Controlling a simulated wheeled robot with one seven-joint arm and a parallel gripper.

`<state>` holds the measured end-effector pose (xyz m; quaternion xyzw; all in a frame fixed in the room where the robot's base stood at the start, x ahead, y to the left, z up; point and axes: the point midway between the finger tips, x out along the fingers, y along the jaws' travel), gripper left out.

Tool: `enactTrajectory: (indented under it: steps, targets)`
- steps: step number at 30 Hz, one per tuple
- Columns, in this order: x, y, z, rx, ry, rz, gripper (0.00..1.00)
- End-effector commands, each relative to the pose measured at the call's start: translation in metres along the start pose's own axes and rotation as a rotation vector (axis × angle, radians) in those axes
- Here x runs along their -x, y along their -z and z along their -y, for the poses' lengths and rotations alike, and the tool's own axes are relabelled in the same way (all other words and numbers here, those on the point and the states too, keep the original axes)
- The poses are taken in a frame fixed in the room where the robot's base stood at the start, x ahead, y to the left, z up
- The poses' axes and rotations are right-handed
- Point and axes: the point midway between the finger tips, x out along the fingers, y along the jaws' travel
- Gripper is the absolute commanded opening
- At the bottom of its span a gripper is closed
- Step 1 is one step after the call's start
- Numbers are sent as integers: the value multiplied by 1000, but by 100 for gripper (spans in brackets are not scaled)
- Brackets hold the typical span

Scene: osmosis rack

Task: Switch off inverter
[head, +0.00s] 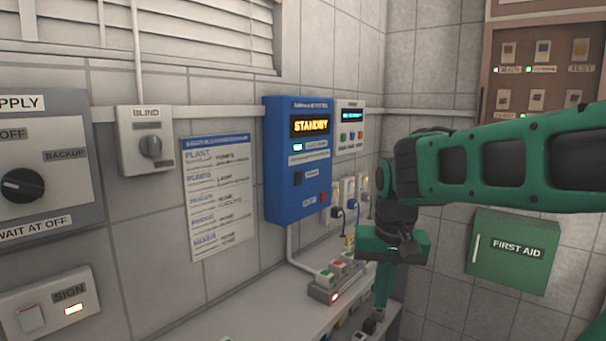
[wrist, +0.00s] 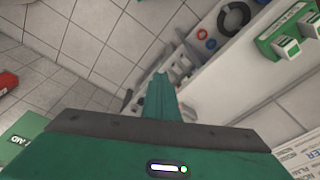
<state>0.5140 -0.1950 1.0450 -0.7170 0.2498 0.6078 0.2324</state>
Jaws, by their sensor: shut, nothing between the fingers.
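A blue wall unit (head: 283,160) hangs on the tiled wall in the middle of the head view. Its orange display reads STANDBY, with a lit cyan indicator, a dark switch (head: 298,178) and a small red element (head: 323,197) below. Its heading is too small to read surely, so I cannot confirm that it is the inverter. My green gripper (head: 379,308) is to the right of the unit and lower, apart from it, pointing down by the shelf. In the wrist view my gripper (wrist: 161,75) is shut and empty. The blue unit is not in the wrist view.
A white control box (head: 350,140) and several sockets (head: 350,190) sit right of the blue unit. A button box (head: 322,290) stands on the shelf (head: 235,318) below. A supply panel (head: 75,150), blind switch (head: 146,160) and notice (head: 220,200) are left; a first-aid box (head: 510,270) is right.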

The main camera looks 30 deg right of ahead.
Motion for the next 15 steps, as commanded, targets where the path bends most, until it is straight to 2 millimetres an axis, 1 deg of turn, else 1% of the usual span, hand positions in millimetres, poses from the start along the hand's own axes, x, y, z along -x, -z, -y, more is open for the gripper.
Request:
enactTrajectory:
  steps: [1, 2, 3, 5, 6, 8, 9, 12, 15]
  targets:
    - [21, 37, 14, -44, 12, -57, 0]
    - [33, 56, 24, -70, 23, -89, 0]
    - [50, 82, 36, -107, 39, -131, 0]
    - [75, 119, 56, -158, 68, -190, 0]
    - [91, 142, 68, -192, 91, -228, 0]
    - [115, 173, 88, -238, 128, -277, 0]
    - [130, 191, 100, -265, 153, -307, 0]
    - [163, 227, 125, -324, 214, -366, 0]
    - [187, 251, 142, -366, 261, -403, 0]
